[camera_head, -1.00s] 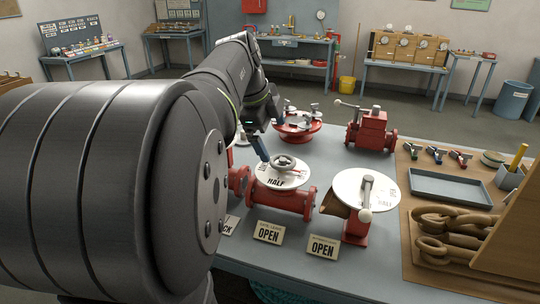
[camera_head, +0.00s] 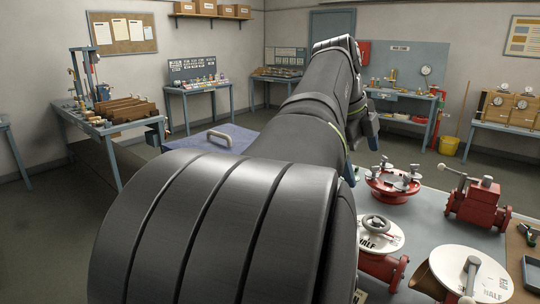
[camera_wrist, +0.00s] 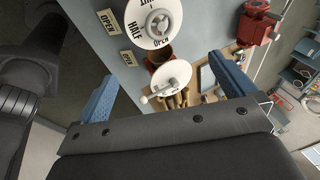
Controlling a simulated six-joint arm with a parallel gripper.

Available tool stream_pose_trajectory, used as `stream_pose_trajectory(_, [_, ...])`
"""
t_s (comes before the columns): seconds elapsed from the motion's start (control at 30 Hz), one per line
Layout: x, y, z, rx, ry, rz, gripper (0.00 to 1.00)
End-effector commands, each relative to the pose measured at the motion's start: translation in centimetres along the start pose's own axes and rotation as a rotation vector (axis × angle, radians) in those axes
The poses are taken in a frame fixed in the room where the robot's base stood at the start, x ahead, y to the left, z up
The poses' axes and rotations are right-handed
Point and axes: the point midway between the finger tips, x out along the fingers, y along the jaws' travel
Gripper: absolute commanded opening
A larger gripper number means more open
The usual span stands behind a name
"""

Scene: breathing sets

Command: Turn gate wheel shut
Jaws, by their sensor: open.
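My gripper (camera_head: 366,168) shows partly behind my arm, above and beyond the wheel. Its blue fingers are spread wide in the wrist view (camera_wrist: 163,88) with nothing gripped. The wheel is apart from both fingers. Which mark the wheel points to cannot be told.
A second white dial with a lever (camera_head: 470,274) stands right of the wheel, close by. OPEN cards (camera_wrist: 108,22) lie beside the valves. My arm hides much of the bench.

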Motion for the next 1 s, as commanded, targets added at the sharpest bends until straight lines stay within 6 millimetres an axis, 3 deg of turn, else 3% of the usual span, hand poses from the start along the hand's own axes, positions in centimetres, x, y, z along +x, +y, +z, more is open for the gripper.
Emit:
stream_pose_trajectory(0.07, [0.0,0.0,0.0,0.0,0.0,0.0,0.86])
stream_pose_trajectory(0.37, [0.2,-0.3,-0.1,-0.114,-0.006,0.018,0.86])
stream_pose_trajectory(1.0, [1.3,-3.2,-1.1,-1.291,-0.167,0.103,0.86])
